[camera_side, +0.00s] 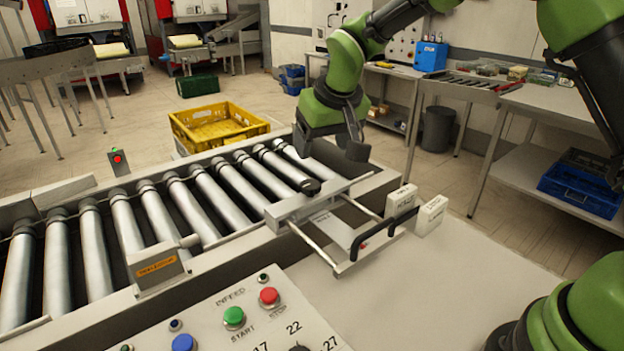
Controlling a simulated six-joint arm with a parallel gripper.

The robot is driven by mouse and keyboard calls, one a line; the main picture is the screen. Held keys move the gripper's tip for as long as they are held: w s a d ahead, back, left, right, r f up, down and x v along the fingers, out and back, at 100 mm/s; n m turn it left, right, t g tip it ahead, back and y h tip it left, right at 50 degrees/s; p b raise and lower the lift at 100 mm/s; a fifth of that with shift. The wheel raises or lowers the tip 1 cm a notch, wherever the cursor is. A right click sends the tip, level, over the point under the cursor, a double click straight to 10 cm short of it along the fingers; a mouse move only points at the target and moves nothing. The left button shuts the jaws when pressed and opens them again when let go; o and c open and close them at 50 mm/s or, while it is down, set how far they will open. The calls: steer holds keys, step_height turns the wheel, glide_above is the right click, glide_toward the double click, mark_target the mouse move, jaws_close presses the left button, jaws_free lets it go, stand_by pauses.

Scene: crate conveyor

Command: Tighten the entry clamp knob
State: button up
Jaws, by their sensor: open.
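Nothing shows between the fingers. The gripper appears clear of the knob, though the exact gap cannot be told from this view.
A sliding frame with a black handle (385,229) projects from the bracket toward two white labelled blocks (431,215). A control panel (215,312) with coloured buttons is in front. A yellow crate (183,131) stands behind the conveyor rollers (200,205). The grey surface at right is mostly clear.

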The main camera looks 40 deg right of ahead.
mark_target(311, 184)
steer(key=x, duration=1)
steer(key=shift+f, duration=0.35)
steer(key=shift+c, duration=0.2)
steer(key=c, duration=0.9)
